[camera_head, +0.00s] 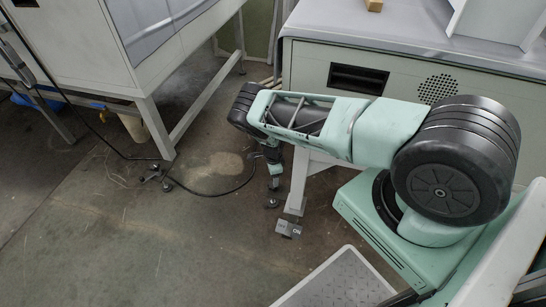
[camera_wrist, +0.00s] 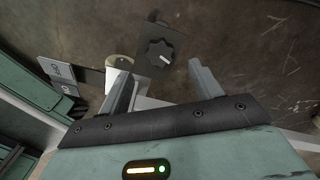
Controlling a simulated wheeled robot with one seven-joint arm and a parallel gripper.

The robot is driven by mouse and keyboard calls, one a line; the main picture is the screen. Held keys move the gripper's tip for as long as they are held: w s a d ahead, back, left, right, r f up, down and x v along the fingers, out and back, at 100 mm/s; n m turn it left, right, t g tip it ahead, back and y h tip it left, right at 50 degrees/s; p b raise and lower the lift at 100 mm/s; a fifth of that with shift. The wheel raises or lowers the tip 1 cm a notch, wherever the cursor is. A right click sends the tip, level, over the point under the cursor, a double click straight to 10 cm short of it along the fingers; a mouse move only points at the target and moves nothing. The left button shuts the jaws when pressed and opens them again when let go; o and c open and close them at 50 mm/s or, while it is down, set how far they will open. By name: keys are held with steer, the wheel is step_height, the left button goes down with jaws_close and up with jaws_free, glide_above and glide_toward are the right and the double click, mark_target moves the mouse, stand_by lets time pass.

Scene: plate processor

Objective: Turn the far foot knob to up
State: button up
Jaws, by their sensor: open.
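A round, black, ridged knob (camera_wrist: 160,52) sits on a dark square plate in the wrist view, with a short white mark toward its lower right edge. My gripper (camera_wrist: 160,70) is open, with one finger on each side of the knob in the picture; whether they are level with it I cannot tell. No finger visibly touches it. In the head view my gripper (camera_head: 274,180) points down low, beside the leg of the right-hand machine. The knob cannot be clearly made out there, near my gripper.
Small lettered plates (camera_head: 288,228) stand near the floor by the machine leg (camera_head: 299,182); they also show in the wrist view (camera_wrist: 58,70). A pale cylinder (camera_wrist: 119,62) is left of the knob. A black cable (camera_head: 215,193) crosses the floor.

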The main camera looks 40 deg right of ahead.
step_height(320, 180, up, 11)
steer(key=p, duration=0.2)
steer(key=shift+p, duration=0.35)
